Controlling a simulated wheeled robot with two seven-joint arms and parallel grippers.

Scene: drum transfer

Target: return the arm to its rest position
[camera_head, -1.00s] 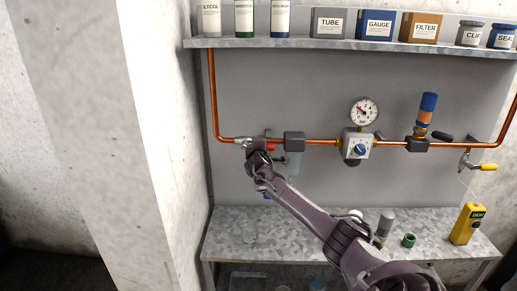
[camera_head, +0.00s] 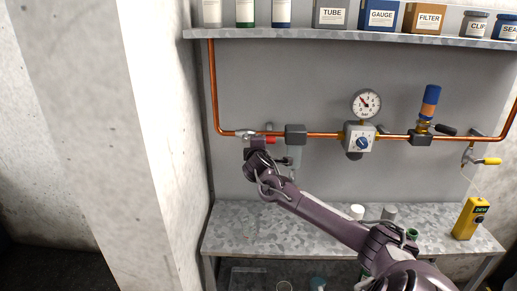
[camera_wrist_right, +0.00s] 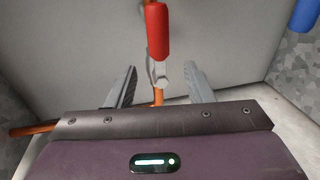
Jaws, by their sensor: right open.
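My right arm crosses the head view from the lower right. Its gripper (camera_head: 254,146) is close to the left end of the copper pipe, beside a red valve handle (camera_head: 270,140). In the right wrist view my right gripper (camera_wrist_right: 161,68) is open, with two grey fingers apart. The red handle (camera_wrist_right: 157,30) appears beyond the fingertips, in line with the gap, and no finger is seen closed on it. Whether any finger touches the valve cannot be told. My left gripper is in neither view.
The copper pipe (camera_head: 320,134) carries a gauge (camera_head: 366,103), a regulator and a yellow-handled valve (camera_head: 491,161). A shelf (camera_head: 300,37) with containers is above, and a metal bench (camera_head: 240,235) below holds a yellow meter (camera_head: 470,218). A concrete pillar (camera_head: 160,130) stands close on the left.

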